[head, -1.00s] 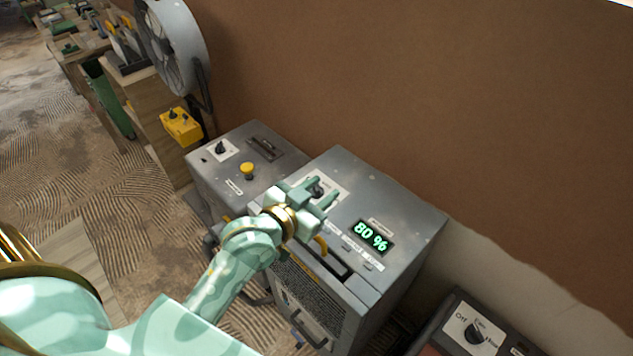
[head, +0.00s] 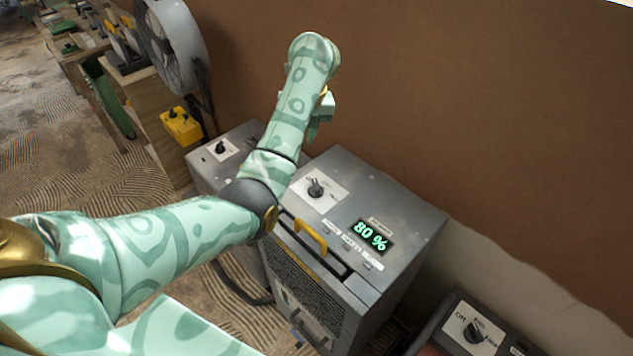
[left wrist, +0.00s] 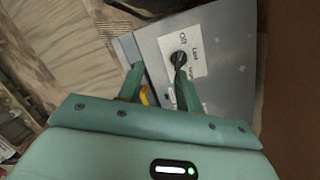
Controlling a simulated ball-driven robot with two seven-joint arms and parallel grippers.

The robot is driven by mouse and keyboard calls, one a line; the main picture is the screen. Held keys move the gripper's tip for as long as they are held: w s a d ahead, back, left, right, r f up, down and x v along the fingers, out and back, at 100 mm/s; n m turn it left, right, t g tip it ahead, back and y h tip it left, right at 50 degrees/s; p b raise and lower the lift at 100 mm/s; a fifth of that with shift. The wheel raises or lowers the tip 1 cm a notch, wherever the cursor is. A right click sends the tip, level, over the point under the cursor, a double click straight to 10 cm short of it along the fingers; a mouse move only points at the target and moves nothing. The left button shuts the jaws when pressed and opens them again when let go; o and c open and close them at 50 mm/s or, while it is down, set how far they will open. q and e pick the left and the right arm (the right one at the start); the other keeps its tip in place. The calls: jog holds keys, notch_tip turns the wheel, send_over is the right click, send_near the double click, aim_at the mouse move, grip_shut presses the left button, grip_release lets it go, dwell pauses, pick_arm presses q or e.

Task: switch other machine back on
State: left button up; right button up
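The middle grey machine (head: 400,215) has a lit green display (head: 371,236) reading 80 % and a black knob (head: 316,188) on a white label plate. The knob also shows in the left wrist view (left wrist: 178,58), with "Off" and "Low" readable beside it. A left grey machine (head: 205,173) has its own black knob (head: 221,147); my arm hides part of its top. My left gripper (head: 317,130) is raised above the machines, partly hidden by its own forearm. In the left wrist view its fingers (left wrist: 157,70) are apart with nothing between them. My right gripper is not in view.
A third unit with a dial (head: 476,330) stands at the lower right. A yellow handle (head: 311,235) is on the middle machine's front edge. A fan (head: 172,50) and a yellow box (head: 181,126) are at the left. The brown wall (head: 480,120) stands close behind.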

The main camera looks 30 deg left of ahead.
pick_arm(q)
jog(key=d+h, duration=0.2)
jog(key=d, duration=0.2)
jog(key=b, duration=1.1)
send_near(316, 185)
notch_tip(316, 185, down, 9)
jog(key=shift+w+f, duration=0.1)
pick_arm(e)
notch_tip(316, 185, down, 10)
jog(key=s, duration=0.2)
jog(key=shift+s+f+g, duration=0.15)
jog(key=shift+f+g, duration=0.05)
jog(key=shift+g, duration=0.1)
pick_arm(q)
jog(key=shift+p, duration=0.3)
grip_shut()
